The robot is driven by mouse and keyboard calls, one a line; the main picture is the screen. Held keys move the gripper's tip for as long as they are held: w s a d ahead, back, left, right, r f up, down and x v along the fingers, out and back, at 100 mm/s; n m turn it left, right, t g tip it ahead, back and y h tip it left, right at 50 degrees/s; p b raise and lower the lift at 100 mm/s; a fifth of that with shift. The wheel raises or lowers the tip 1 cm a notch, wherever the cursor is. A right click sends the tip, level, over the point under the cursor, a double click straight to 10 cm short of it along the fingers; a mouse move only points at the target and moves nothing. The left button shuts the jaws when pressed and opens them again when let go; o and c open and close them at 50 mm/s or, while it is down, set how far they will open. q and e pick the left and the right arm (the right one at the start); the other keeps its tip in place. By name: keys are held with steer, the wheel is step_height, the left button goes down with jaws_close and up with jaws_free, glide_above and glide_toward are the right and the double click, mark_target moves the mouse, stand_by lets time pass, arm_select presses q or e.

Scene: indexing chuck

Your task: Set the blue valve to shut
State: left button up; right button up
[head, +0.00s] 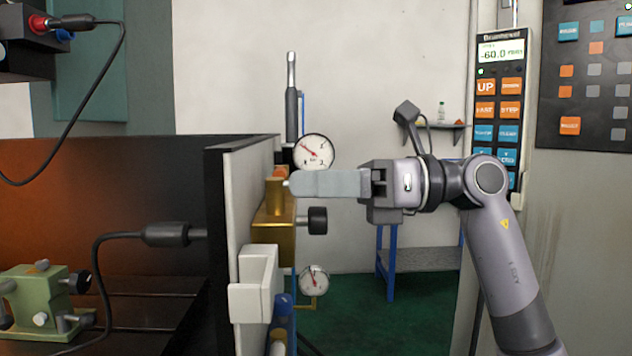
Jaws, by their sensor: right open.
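A blue rounded part (283,305), perhaps the blue valve's handle, shows low on the right side of the white panel (252,185). It stands below the brass block (274,242), and its lower part is crowded by other fittings. I cannot tell its setting. My right gripper (298,184) comes in from the right, fingers pointing left and seen side-on, one finger hiding the other. It is open, with no held thing visible. Its tips are beside the upper brass fitting (275,192); I cannot tell whether they touch. My left gripper is out of view.
A pressure gauge (316,150) is just above my right fingers, and a smaller gauge (314,280) is below. A black knob (317,220) sticks out from the brass block. A tall grey lever (291,110) stands behind. A control pendant (499,100) hangs behind my right arm.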

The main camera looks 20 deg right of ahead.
jaws_close()
